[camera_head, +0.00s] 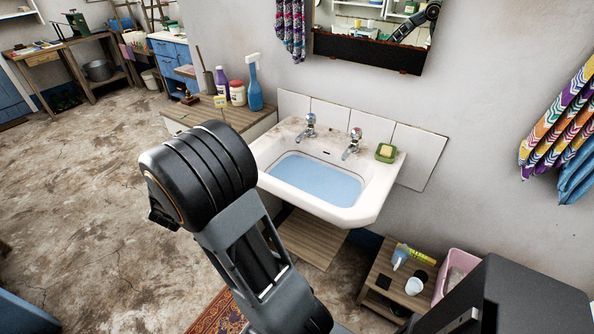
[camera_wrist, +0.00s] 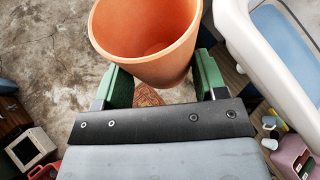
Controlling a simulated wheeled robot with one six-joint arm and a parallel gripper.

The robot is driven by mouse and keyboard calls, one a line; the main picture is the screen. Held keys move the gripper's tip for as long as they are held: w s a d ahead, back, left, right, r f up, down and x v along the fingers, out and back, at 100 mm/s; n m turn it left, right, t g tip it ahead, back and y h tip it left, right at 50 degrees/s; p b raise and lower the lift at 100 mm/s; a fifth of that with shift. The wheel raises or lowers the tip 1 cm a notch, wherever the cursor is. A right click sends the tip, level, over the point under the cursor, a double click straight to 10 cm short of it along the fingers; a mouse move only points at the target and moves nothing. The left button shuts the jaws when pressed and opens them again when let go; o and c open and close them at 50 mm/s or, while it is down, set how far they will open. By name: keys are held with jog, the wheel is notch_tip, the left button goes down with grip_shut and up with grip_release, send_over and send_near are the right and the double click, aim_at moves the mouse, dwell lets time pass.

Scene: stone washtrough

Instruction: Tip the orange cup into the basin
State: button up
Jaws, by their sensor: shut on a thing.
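The orange cup (camera_wrist: 150,62) is between the green fingers of my gripper (camera_wrist: 163,82) in the wrist view. My gripper is shut on it. The cup's mouth faces up towards the wrist camera, and I see only bare orange wall inside. The white basin (camera_head: 342,212) with pale blue water (camera_head: 315,182) is at the centre of the head view. Its white rim (camera_wrist: 262,62) shows at the right of the wrist view, so the cup is beside the basin, over the floor. In the head view my arm hides the cup and gripper.
Two taps (camera_head: 352,144) and a green soap dish (camera_head: 386,152) stand on the basin's back ledge. A wooden counter (camera_head: 232,120) with a blue spray bottle (camera_head: 254,88) adjoins on the left. A low wooden stand (camera_head: 385,275) and a pink tub (camera_head: 458,268) are below right.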

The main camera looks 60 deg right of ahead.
jog(key=s+d+f+m+g+h, duration=0.15)
jog(key=s+d+m+g, duration=0.25)
jog(key=d, duration=0.5)
jog(key=s+d+m+g+h, duration=0.2)
jog(key=s+d+m+g, duration=0.2)
jog(key=d, duration=0.6)
jog(key=s+d+f+m+g+b, duration=0.2)
jog(key=s+d+m+b, duration=0.2)
jog(key=s+d, duration=0.1)
jog(key=s+d+f+m+g+b, duration=0.2)
jog(key=s+d+m+g+b, duration=0.1)
jog(key=s, duration=0.4)
jog(key=shift+s+d+f+m+g+b, duration=0.35)
jog(key=shift+d+m+b, duration=0.4)
jog(key=shift+d+m, duration=0.3)
jog(key=shift+a+b, duration=0.1)
jog(key=shift+b, duration=0.3)
jog(key=shift+r+m, duration=0.2)
jog(key=shift+m, duration=0.05)
